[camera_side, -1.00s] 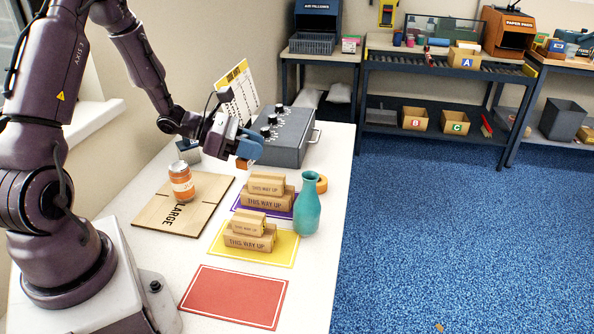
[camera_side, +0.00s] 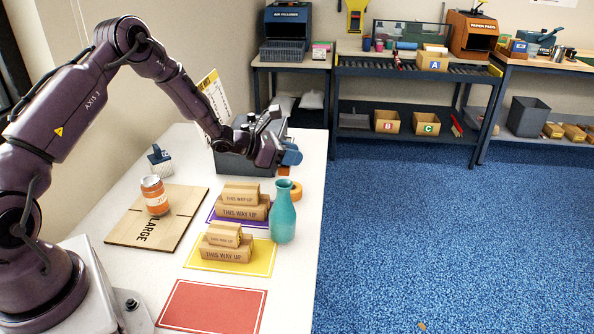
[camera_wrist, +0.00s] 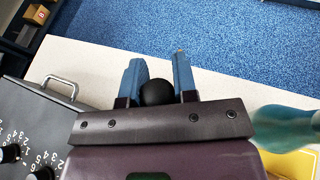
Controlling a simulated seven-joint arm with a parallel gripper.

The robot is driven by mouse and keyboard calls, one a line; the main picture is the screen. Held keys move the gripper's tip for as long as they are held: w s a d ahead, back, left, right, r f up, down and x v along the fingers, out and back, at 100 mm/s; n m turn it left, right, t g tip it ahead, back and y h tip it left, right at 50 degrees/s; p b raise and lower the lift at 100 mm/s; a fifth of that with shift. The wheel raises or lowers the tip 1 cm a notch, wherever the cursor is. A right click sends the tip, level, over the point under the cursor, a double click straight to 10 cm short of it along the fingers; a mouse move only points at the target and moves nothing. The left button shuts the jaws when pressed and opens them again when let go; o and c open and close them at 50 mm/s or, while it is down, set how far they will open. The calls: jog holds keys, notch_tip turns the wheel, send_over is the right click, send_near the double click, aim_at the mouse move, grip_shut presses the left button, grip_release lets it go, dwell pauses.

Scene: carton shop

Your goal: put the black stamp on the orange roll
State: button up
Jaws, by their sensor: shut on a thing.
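My gripper (camera_side: 287,156) is shut on the black stamp, whose brownish base (camera_side: 283,171) shows below the blue fingers in the side view. In the wrist view the stamp's round black knob (camera_wrist: 156,93) sits between the two blue fingers (camera_wrist: 158,64). The orange roll (camera_side: 296,188) lies on the white table, partly hidden by the teal vase. The stamp is held over or near the roll, slightly to its left in the side view. I cannot tell the exact gap. In the wrist view the roll is hidden.
The teal vase (camera_side: 283,212) stands close in front of the roll; it also shows in the wrist view (camera_wrist: 285,125). Stacked cartons (camera_side: 241,206) stand on the purple mat, others on the yellow mat (camera_side: 262,262). A grey control box (camera_side: 236,163) is behind. The red mat (camera_side: 212,306) is bare.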

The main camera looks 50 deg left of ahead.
jog(key=shift+w+a+f, duration=0.25)
jog(key=shift+w+f, duration=0.7)
jog(key=shift+f, duration=0.2)
jog(key=shift+w+f, duration=0.15)
jog(key=shift+f, duration=0.75)
jog(key=shift+w+f, duration=0.1)
jog(key=shift+f, duration=0.8)
jog(key=shift+f, duration=0.1)
jog(key=o, duration=0.9)
